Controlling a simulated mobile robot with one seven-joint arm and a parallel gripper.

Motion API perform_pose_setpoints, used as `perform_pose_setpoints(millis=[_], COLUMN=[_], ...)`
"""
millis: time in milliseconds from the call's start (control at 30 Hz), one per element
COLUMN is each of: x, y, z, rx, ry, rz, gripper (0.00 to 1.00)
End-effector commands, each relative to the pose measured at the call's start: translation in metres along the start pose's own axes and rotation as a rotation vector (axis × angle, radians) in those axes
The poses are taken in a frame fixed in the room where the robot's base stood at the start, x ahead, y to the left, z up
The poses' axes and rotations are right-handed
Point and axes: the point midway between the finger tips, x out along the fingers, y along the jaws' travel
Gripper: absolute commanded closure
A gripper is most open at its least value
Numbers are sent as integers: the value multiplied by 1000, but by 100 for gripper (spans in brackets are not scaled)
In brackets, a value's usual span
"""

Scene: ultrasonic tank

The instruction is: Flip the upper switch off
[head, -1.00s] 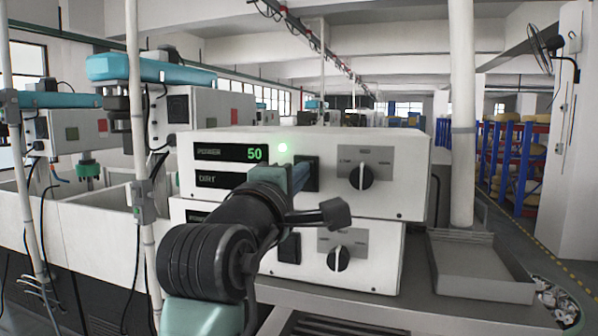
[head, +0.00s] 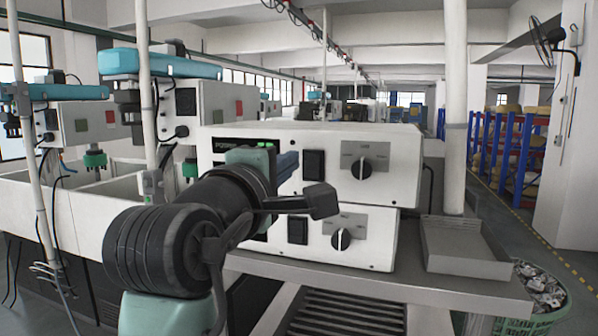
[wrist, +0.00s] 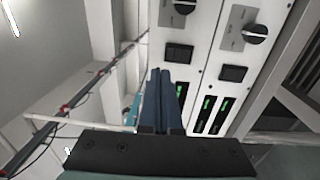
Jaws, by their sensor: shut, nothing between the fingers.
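The upper switch (head: 313,164) is a black rocker on the front of the upper white box (head: 395,185), left of a dial. In the wrist view the upper switch (wrist: 178,55) lies just beyond my fingertips. I cannot tell which way its rocker is tilted. My gripper (head: 291,162) has blue fingers, shut and empty. In the head view its tips are close to the left of the upper switch, apparently apart from it. The fingers (wrist: 162,76) also show in the wrist view. My arm hides much of the green display (head: 265,143). The lower switch (head: 297,231) is below.
The lower white box (head: 375,248) has its own dial (head: 341,239). A shallow grey tray (head: 465,263) stands on the bench to the right. A white pole (head: 455,110) rises behind it. White tanks (head: 85,210) stand to the left. Space in front of the boxes' right side is clear.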

Motion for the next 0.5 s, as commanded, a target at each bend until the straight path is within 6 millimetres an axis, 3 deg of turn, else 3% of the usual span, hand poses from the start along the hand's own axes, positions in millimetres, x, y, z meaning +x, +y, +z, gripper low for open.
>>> perform_pose_setpoints(millis=[200,500], x=[-39,-54], y=[3,8], z=[0,0], rx=[0,-1], ry=[1,0], rz=[0,-3], gripper=[100,100])
